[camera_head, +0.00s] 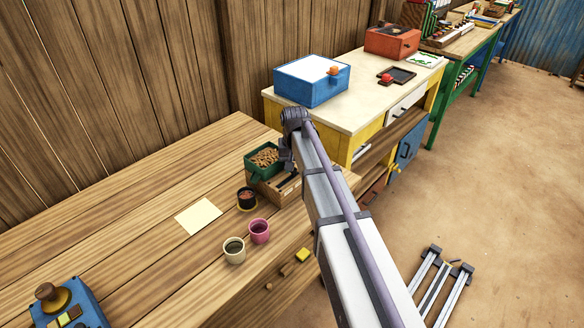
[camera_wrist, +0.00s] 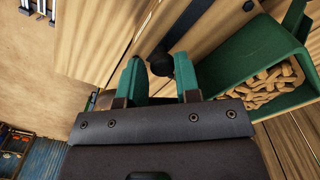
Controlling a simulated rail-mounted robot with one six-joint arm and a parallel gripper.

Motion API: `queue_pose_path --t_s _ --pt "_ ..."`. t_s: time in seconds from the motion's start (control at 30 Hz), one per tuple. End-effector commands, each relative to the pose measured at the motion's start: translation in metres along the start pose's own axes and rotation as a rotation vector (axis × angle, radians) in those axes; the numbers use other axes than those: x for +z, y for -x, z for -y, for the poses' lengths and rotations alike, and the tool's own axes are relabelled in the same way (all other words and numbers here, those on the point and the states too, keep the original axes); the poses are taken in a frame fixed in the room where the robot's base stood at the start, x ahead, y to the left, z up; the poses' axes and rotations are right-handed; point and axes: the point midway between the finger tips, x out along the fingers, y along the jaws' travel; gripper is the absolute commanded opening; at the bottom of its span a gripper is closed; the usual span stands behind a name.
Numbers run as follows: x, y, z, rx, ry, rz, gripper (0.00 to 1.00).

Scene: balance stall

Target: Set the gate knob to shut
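A green hopper (camera_head: 263,161) full of brown pellets stands on a wooden stand at the far end of the plank table; it also shows at the right of the wrist view (camera_wrist: 285,110). A round black knob (camera_wrist: 161,64) on a dark stem, likely the gate knob, is beside the hopper in the wrist view. My gripper (camera_wrist: 158,68) is open, its two green fingers apart, with the knob between or just beyond their tips. I cannot tell whether they touch it. In the head view my arm hides the knob and most of my gripper.
On the plank table are a black cup (camera_head: 247,200), a pink cup (camera_head: 259,231), a cream mug (camera_head: 234,250) and a paper sheet (camera_head: 199,216). A blue box with a brown knob (camera_head: 70,306) sits lower left. A yellow counter (camera_head: 361,146) stands behind my arm.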

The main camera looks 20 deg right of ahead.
Motion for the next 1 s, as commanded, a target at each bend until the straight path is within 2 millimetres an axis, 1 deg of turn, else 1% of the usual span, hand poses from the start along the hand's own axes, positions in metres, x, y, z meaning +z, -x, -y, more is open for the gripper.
queue_pose_path --t_s 0.03,0.17,0.5,0.6,0.67,0.77,1.0 --pt "0.0 0.0 -0.001 0.001 -0.001 0.0 0.36" --pt "0.0 0.0 -0.001 0.002 -0.001 0.0 0.49" --pt "0.001 0.0 -0.002 0.004 -0.002 0.002 0.49" --pt "0.001 0.004 -0.002 0.004 -0.002 0.002 0.49" --pt "0.001 0.01 -0.002 0.004 -0.003 0.002 0.49" --pt "0.001 0.025 -0.001 0.004 -0.002 0.002 0.49" --pt "0.0 0.072 0.001 0.003 0.001 0.002 0.49"
